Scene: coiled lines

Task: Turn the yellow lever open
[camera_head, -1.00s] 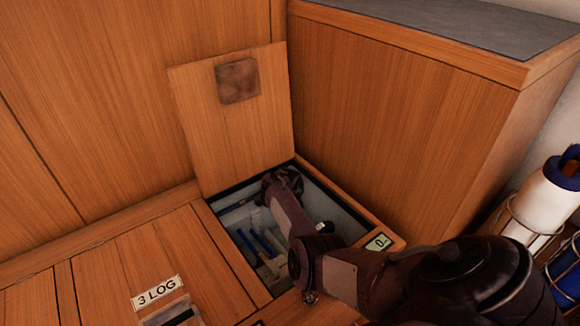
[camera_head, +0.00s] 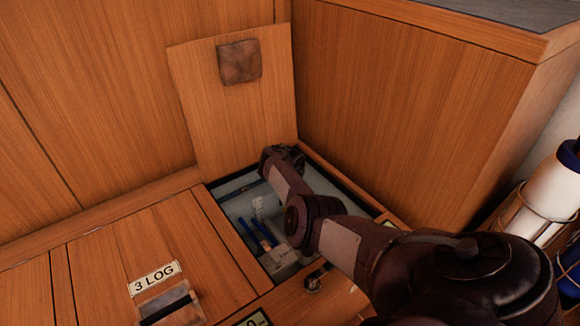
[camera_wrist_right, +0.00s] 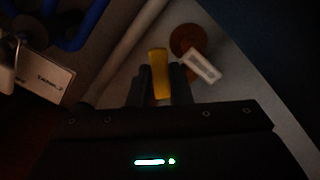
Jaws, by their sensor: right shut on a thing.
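The yellow lever (camera_wrist_right: 159,68) shows in the right wrist view as a short upright bar. My right gripper (camera_wrist_right: 159,88) is shut on it, with one dark finger on each side. A round brown-orange fitting (camera_wrist_right: 187,40) and a white tag (camera_wrist_right: 201,67) are just beyond and to the right of the lever. In the head view my right arm reaches down into an open floor compartment (camera_head: 232,186); its wrist hides the lever and the fingertips. My left gripper is not in view.
The compartment's wooden lid (camera_head: 207,120) stands raised behind my arm. Blue handles (camera_head: 262,233) and pale pipes are inside. Blue tubing (camera_wrist_right: 88,25) and a lettered white tag (camera_wrist_right: 42,76) are close on the left. A tall wooden cabinet (camera_head: 420,110) bounds the right.

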